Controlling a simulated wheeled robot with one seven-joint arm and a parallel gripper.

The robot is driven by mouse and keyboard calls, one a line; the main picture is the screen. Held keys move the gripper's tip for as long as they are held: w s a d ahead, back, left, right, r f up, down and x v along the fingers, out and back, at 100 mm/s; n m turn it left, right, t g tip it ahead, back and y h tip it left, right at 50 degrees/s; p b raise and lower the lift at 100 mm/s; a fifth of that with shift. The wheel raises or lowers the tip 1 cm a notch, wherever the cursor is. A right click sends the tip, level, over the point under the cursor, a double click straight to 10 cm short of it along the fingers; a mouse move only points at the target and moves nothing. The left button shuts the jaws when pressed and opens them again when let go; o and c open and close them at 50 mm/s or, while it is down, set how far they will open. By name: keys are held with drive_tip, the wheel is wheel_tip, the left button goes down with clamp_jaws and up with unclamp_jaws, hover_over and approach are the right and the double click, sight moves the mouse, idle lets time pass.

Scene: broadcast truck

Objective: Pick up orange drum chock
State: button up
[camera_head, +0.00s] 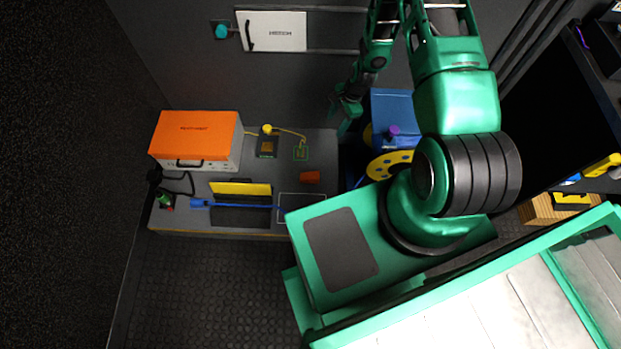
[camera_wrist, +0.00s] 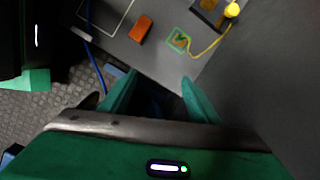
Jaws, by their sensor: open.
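The orange drum chock (camera_head: 310,177) is a small orange block lying on the grey bench top (camera_head: 240,222), near its right end. It also shows in the wrist view (camera_wrist: 140,31), toward the upper middle and beyond my fingers. My gripper (camera_wrist: 158,84) is open and empty, with its two green fingers apart. In the head view my gripper (camera_head: 347,115) is right of the bench and apart from the chock. Nothing hides the chock in either view.
An orange-topped case (camera_head: 195,137) stands at the bench's back left. A yellow-corded device (camera_head: 268,145) and a green-edged square (camera_head: 301,153) lie behind the chock. A blue-handled tool (camera_head: 235,205) lies at the front. A blue box (camera_head: 392,108) and yellow reel (camera_head: 390,165) stand right.

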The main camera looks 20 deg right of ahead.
drive_tip(key=s+a+f+m+y, duration=0.1)
drive_tip(key=s+a+f+m, duration=0.25)
drive_tip(key=f, duration=0.55)
drive_tip(key=s+a+f+m, duration=0.25)
drive_tip(key=a+f, duration=0.25)
drive_tip(key=f, duration=0.3)
hover_over(311, 175)
drive_tip(key=s+d, duration=0.1)
drive_tip(key=d, duration=0.1)
drive_tip(key=shift+n+t, duration=0.3)
drive_tip(key=shift+n, duration=0.1)
wheel_tip(311, 175, down, 5)
drive_tip(key=shift+f, duration=0.15)
drive_tip(key=shift+x, duration=2.9)
drive_tip(key=shift+a, duration=0.1)
drive_tip(key=c, duration=1.2)
